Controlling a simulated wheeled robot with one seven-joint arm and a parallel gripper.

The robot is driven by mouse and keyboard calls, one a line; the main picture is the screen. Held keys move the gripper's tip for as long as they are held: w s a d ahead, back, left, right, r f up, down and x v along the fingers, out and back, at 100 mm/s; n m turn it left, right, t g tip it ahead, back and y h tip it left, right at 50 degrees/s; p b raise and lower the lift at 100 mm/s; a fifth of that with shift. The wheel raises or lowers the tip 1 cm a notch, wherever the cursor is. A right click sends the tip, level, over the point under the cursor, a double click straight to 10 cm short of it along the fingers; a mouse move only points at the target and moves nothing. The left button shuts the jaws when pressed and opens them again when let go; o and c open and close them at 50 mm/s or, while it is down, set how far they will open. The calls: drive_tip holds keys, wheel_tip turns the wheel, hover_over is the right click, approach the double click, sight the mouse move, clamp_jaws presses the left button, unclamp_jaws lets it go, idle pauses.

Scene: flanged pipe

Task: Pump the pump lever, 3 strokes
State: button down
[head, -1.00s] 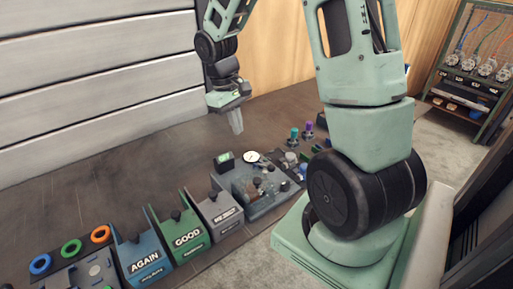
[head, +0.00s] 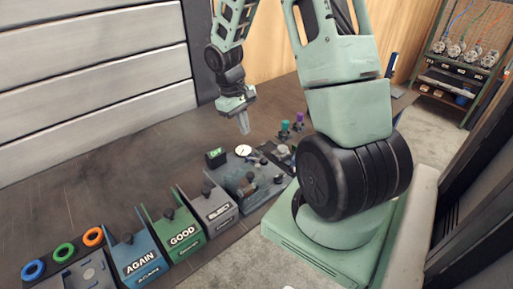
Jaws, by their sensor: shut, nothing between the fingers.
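My gripper (head: 244,127) hangs from my arm at upper centre in the head view, fingers pointing down. Its fingers are together and empty. It appears above and behind the pump unit, with a visible gap in the picture. The grey-blue pump unit (head: 232,172) stands on the dark bench, with a round white gauge (head: 243,151) at its back and small dark and brown fittings on top. The pump lever cannot be told apart from these fittings at this size. My own arm hides part of the bench to the right.
A small box with a green display (head: 216,156) stands by the gauge. Grey, green (head: 184,236) and blue (head: 140,262) bins line the front left, beside coloured rings (head: 63,251). Teal and purple-topped items (head: 299,121) stand farther back. The bench at back left is clear.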

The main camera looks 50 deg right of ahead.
sight(259, 160)
drive_tip(key=s+f, duration=0.1)
drive_tip(key=f, duration=0.1)
drive_tip(key=s+f, duration=0.1)
drive_tip(key=f, duration=0.1)
drive_tip(key=s+f+p, duration=0.1)
drive_tip(key=f, duration=0.1)
drive_tip(key=shift+s+d+f, duration=0.1)
drive_tip(key=shift+s+f, duration=0.05)
drive_tip(key=shift+s, duration=0.05)
drive_tip(key=shift+s+f, duration=0.5)
